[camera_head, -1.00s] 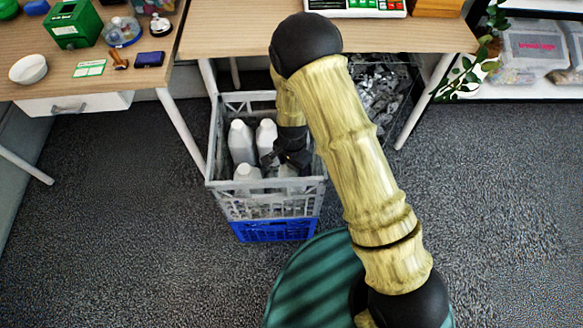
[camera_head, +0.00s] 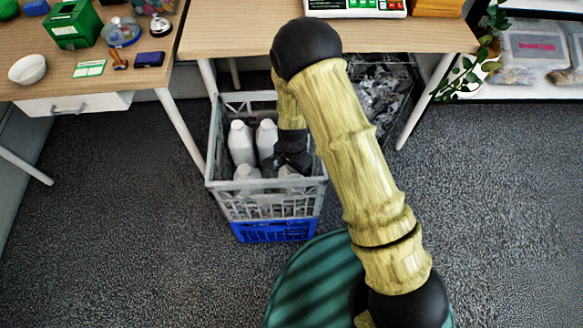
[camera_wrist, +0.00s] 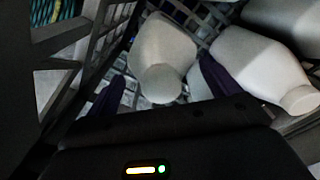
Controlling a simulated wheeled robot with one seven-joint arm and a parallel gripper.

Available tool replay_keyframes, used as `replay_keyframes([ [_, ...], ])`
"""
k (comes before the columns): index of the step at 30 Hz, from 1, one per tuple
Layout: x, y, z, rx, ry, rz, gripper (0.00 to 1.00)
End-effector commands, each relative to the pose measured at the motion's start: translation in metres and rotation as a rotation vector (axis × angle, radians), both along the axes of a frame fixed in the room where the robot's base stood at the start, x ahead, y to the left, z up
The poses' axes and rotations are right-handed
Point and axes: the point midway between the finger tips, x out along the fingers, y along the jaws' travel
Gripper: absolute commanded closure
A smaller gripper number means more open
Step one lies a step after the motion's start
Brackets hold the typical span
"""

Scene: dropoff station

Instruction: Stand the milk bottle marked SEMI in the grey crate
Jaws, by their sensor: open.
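The grey crate (camera_head: 270,205) stands on a blue crate and holds several white milk bottles. Two of them stand at the back left, a tall bottle (camera_head: 241,143) and another beside it (camera_head: 266,138). The tops of two more show at the front, one at the left (camera_head: 246,173) and one at the right (camera_head: 288,171). My gripper (camera_head: 291,163) is down inside the crate at its right side. In the wrist view its open fingers (camera_wrist: 163,72) lie either side of a white bottle (camera_wrist: 165,48); contact cannot be told. No SEMI marking is readable.
The blue crate (camera_head: 272,231) is on the carpet under the grey one. A dark wire bin (camera_head: 385,95) stands behind to the right, under the wooden table (camera_head: 400,35). A table leg (camera_head: 182,130) is close to the crate's left side.

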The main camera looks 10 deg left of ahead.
Motion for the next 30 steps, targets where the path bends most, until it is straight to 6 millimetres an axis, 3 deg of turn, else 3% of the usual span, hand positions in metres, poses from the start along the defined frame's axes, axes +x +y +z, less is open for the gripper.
replay_keyframes([
  [18, -0.001, 0.004, 0.107, 0.002, -0.001, 0.007, 0.12],
  [30, -0.001, 0.002, 0.117, -0.001, 0.001, 0.004, 0.12],
])
